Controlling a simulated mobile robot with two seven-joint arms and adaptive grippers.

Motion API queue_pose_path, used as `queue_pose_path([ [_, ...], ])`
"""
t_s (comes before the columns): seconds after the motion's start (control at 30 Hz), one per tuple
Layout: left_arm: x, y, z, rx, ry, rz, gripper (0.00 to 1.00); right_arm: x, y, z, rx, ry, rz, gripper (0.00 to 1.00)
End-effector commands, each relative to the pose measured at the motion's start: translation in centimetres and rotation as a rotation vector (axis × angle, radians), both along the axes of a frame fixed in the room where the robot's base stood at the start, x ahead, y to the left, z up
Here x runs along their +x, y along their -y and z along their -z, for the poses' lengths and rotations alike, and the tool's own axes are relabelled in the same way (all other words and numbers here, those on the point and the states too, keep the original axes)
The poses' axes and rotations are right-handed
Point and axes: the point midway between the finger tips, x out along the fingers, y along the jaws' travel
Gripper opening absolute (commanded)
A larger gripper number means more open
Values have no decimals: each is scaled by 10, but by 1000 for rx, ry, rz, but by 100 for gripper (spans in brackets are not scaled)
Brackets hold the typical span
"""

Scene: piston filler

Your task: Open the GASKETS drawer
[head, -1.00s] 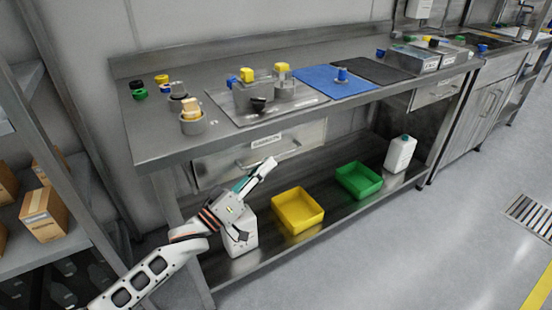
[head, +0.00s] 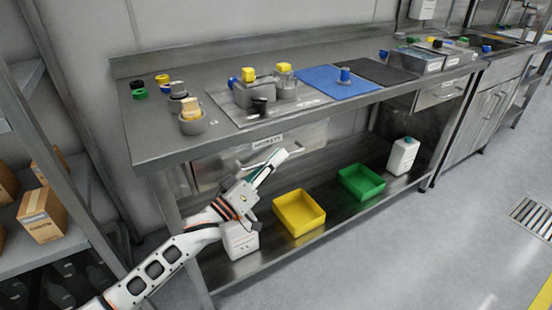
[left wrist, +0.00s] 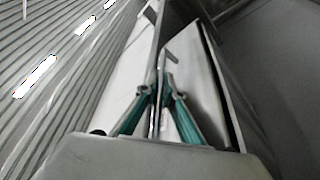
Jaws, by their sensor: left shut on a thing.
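The GASKETS drawer (head: 215,168) is a grey metal front under the left part of the workbench, with a white label (head: 267,141) near its top edge. My left gripper (head: 278,160) is in front of the drawer's lower middle. In the left wrist view, its green-sided fingers (left wrist: 158,95) are closed together on a thin metal strip, which looks like the drawer handle (left wrist: 170,62). The gripper hides most of the handle in the head view. I cannot tell whether the drawer stands slightly out. My right gripper is not in view.
The workbench (head: 160,140) above carries a machine plate, coloured knobs and a blue mat (head: 325,84). On the lower shelf are a yellow bin (head: 298,213), a green bin (head: 361,182) and white bottles (head: 403,156). A box rack (head: 50,250) stands left.

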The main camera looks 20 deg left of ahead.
Motion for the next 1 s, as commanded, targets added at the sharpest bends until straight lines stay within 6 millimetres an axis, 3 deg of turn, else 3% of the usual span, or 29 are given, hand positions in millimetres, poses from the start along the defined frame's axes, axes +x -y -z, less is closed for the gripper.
queue_pose_path([
  [0.17, -7, 10, -3, -2, 3, 1, 0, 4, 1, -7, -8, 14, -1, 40],
  [0.37, -29, 38, -8, -5, 6, 3, 0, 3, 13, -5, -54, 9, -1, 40],
  [0.8, -103, 133, -7, -5, 5, 1, 0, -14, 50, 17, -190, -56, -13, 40],
  [1.0, -135, 173, -4, -4, 2, 1, 0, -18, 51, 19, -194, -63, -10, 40],
])
